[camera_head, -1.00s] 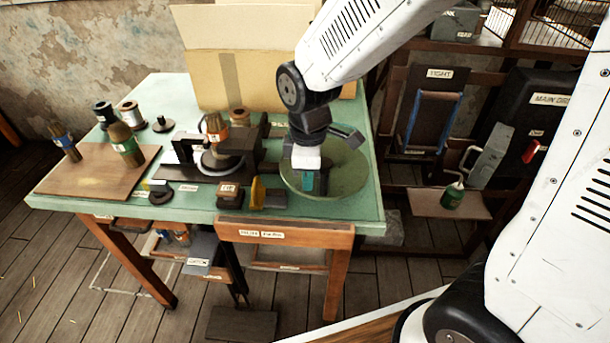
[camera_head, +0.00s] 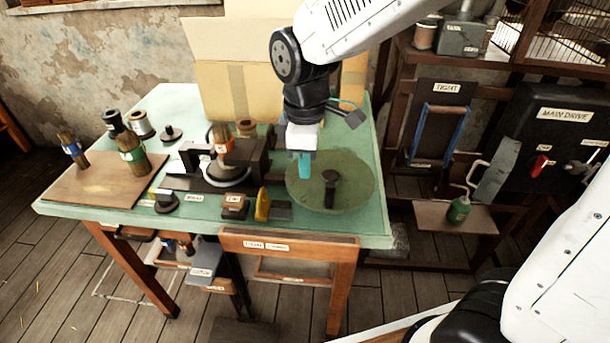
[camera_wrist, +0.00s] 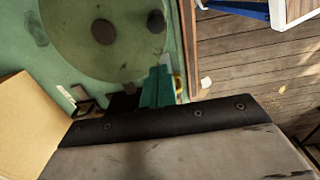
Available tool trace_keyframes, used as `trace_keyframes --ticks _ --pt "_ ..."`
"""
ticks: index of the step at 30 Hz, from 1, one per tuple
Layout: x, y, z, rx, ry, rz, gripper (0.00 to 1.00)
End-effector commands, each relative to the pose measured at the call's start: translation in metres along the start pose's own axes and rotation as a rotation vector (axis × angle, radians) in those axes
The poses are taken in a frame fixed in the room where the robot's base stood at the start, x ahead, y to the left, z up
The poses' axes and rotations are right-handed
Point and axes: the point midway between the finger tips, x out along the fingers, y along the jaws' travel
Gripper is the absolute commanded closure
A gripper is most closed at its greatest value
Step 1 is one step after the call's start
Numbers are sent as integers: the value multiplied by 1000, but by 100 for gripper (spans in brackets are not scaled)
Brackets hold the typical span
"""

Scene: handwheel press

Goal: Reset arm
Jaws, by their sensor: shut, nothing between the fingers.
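My gripper (camera_head: 304,166) hangs from my white arm above the left part of the round green disc (camera_head: 352,170) on the green table. Its teal fingers are together with nothing between them, pointing down. A dark peg-like piece (camera_head: 329,190) stands on the disc just right of and below the fingers, apart from them in the picture. In the wrist view the shut teal fingers (camera_wrist: 158,88) show beside the disc (camera_wrist: 70,40), which has dark round shapes on it.
A press-like fixture (camera_head: 228,165) stands left of the disc. A cardboard box (camera_head: 240,90) stands behind my gripper. A rack with a MAIN DRIVE panel (camera_head: 565,115) and a green can (camera_head: 459,210) is at the right.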

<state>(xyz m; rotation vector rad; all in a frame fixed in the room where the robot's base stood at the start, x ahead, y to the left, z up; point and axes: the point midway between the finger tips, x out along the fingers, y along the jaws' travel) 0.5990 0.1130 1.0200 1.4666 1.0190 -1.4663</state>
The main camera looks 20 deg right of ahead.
Motion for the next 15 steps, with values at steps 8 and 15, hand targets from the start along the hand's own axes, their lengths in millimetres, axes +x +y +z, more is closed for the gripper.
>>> trace_keyframes --ticks 8,15 --pt "-15 0 0 0 0 0 100" --pt "-14 0 0 0 0 0 100"
